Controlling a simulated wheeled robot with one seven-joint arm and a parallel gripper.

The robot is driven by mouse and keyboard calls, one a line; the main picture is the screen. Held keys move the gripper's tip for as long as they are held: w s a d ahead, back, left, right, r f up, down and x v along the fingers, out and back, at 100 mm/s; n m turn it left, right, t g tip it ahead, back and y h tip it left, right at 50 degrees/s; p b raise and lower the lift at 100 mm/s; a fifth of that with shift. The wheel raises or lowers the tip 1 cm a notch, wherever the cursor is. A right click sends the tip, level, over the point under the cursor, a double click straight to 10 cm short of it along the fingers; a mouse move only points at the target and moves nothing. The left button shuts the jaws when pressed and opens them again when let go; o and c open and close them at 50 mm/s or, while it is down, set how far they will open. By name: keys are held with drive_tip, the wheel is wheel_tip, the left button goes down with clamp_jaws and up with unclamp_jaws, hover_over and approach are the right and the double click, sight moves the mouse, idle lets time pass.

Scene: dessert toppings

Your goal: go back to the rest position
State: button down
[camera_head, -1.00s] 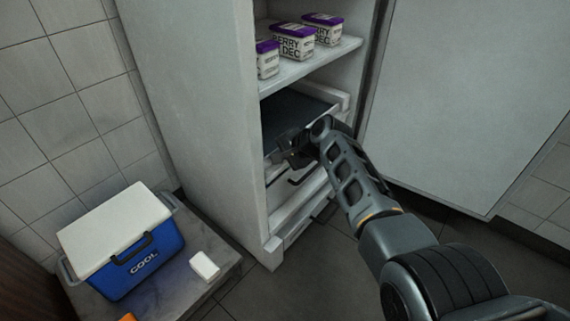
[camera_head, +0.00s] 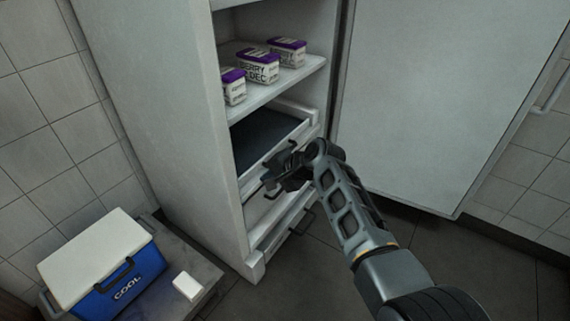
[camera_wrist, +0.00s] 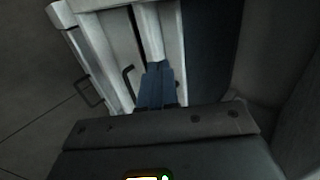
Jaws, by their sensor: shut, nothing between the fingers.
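My gripper (camera_head: 274,182) is in front of the open fridge (camera_head: 165,115), beside the drawer with the dark interior (camera_head: 268,140). In the wrist view its fingers (camera_wrist: 157,86) are together with nothing between them. The drawer's front edge and a dark handle (camera_wrist: 128,84) show just beyond the fingers. I cannot tell whether the fingers touch the drawer front.
Several purple-lidded berry tubs (camera_head: 258,67) stand on the shelf above. The open fridge door (camera_head: 440,90) is to the right of my arm. A blue cooler (camera_head: 120,283) with a white lid and a small white block (camera_head: 187,286) sit on a low surface at left. Floor is clear below.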

drive_tip(key=p+v, duration=0.2)
drive_tip(key=v, duration=0.4)
drive_tip(key=s+d+f+t+h, duration=0.2)
drive_tip(key=s+d+f, duration=0.35)
drive_tip(key=s, duration=0.35)
drive_tip(key=s+d+f+t+h, duration=0.1)
drive_tip(key=s+d+f, duration=0.4)
drive_tip(key=s+f, duration=0.3)
drive_tip(key=s+d+r+n+t+h, duration=0.1)
drive_tip(key=s+d+r, duration=0.15)
drive_tip(key=s, duration=0.55)
drive_tip(key=s+d+r+n+t+h, duration=0.1)
drive_tip(key=s+d, duration=0.2)
drive_tip(key=s, duration=0.4)
drive_tip(key=s+d+r+n+t+h, duration=0.1)
drive_tip(key=s+d+r, duration=0.1)
drive_tip(key=s, duration=0.6)
drive_tip(key=s+d+r+n+t+h, duration=0.1)
drive_tip(key=s+r+n+t, duration=0.1)
drive_tip(key=s+r, duration=0.7)
drive_tip(key=s+d+r+n+t+h, duration=0.1)
drive_tip(key=s+d+r+n, duration=0.1)
drive_tip(key=s+r, duration=0.7)
wheel_tip(320, 180, up, 25)
drive_tip(key=w+p, duration=0.2)
drive_tip(key=p, duration=2)
drive_tip(key=shift+a, duration=0.2)
